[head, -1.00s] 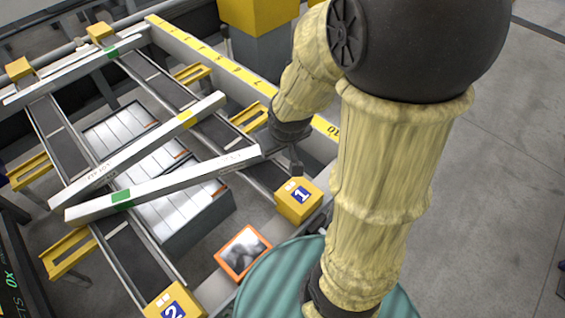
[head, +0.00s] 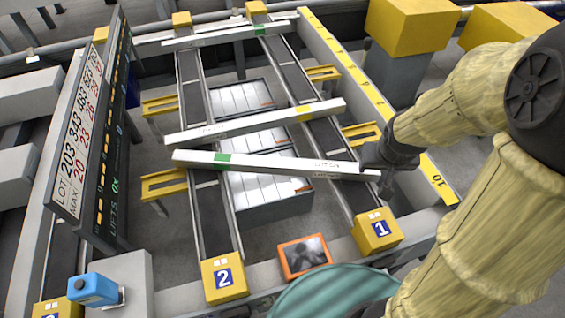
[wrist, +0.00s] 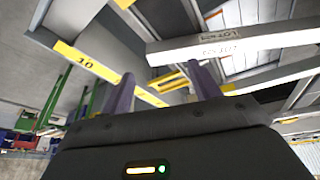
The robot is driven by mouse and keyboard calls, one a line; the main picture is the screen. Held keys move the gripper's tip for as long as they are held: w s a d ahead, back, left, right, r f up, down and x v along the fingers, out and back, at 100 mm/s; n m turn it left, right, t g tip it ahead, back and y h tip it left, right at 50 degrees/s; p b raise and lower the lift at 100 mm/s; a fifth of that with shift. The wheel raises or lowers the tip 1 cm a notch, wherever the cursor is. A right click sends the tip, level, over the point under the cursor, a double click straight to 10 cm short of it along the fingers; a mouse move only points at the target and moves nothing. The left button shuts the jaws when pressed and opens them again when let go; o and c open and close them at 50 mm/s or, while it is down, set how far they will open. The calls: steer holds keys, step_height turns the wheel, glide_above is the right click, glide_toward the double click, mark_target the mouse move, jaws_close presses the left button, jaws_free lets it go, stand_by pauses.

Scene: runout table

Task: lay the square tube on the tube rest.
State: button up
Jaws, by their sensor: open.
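Pale square tubes lie across two dark rails. The nearest square tube (head: 265,165) has a green band at left; a second square tube (head: 250,123) has a yellow band; a third square tube (head: 220,36) with a green band lies farthest back. My gripper (head: 380,172) is at the nearest tube's right end. In the wrist view my gripper (wrist: 162,88) is open, with a square tube (wrist: 240,42) close beyond its fingers; I cannot tell whether they straddle it. Yellow brackets, including one at left (head: 163,183) and one at right (head: 360,134), flank the rails; which is the tube rest is unclear.
Yellow blocks marked 1 (head: 377,230) and 2 (head: 223,277) cap the rails' near ends. A yellow scale (head: 375,100) runs along the right. A display board (head: 88,130) stands at left. An orange-framed screen (head: 305,256) sits in front.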

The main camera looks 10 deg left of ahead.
steer(key=w+a+r+n+t+y+p, duration=0.1)
steer(key=w+a+r+n+t+p, duration=0.15)
steer(key=w, duration=0.55)
steer(key=w+a+r+n+t+p, duration=0.15)
steer(key=w+a, duration=0.25)
steer(key=w, duration=0.4)
steer(key=w+a+n+y+p, duration=0.3)
steer(key=w+a+n, duration=0.1)
steer(key=a, duration=0.7)
steer(key=s+a+f+n+g+y+p, duration=0.1)
steer(key=s+a+n+g+p, duration=0.2)
steer(key=a, duration=0.4)
steer(key=s+a+n+g+h+p, duration=0.4)
steer(key=s+a+n+g+h, duration=0.1)
steer(key=s+a+h, duration=0.3)
steer(key=s+n+h, duration=0.1)
steer(key=s, duration=0.1)
steer(key=shift+s+r+n, duration=0.35)
steer(key=shift+s+n, duration=0.05)
steer(key=shift+f, duration=0.1)
